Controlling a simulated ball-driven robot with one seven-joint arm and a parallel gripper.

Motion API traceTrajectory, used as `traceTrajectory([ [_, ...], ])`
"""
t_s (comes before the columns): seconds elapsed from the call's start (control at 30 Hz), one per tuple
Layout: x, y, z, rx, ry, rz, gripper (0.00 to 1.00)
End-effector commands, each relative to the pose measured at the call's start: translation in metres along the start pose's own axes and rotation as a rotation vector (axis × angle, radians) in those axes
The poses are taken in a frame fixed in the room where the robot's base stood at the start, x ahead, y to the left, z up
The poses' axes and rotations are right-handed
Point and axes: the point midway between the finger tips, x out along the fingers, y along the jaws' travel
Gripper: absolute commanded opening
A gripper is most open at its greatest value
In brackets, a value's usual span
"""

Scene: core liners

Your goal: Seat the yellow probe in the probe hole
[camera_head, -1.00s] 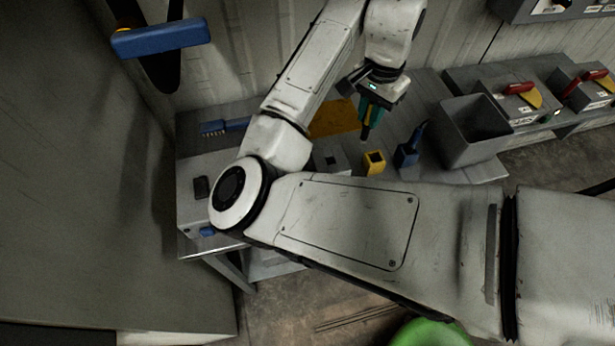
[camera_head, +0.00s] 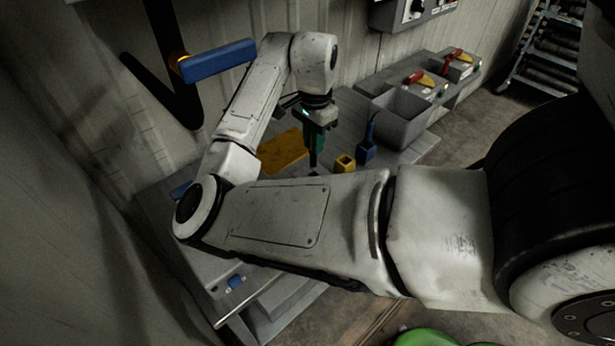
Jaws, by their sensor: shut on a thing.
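My gripper (camera_head: 314,146), with teal fingers, points down over the bench, left of the yellow square holder (camera_head: 345,163). It is shut on a slim thing whose dark lower end (camera_head: 313,161) shows below the fingers. I take this for the yellow probe, but its body is mostly hidden by the fingers. The yellow holder stands open at the top with nothing sticking out. The probe hole is not clearly seen; my arm link covers the bench just below the dark tip. I cannot tell whether the tip touches anything.
A blue holder (camera_head: 366,152) with a blue upright handle stands right of the yellow one. A grey open bin (camera_head: 402,120) is behind it. An orange-brown plate (camera_head: 282,150) lies left of my gripper. A blue lever (camera_head: 218,60) juts from the wall at upper left.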

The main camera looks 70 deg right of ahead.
Motion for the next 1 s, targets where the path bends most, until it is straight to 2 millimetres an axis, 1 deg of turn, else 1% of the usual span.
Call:
traceTrajectory([
  [0.03,0.009,0.000,0.001,-0.002,0.000,0.003,0.00],
  [0.1,0.021,0.000,0.001,-0.002,0.000,0.002,0.00],
  [0.2,0.032,0.000,0.001,-0.003,-0.001,0.001,0.00],
  [0.37,0.042,0.000,0.001,-0.003,-0.001,0.000,0.00],
  [0.6,0.071,0.000,0.001,-0.003,0.000,0.000,0.00],
  [0.97,0.076,0.000,0.000,-0.002,0.001,-0.001,0.00],
  [1.0,0.077,0.000,0.000,-0.002,0.001,-0.001,0.19],
])
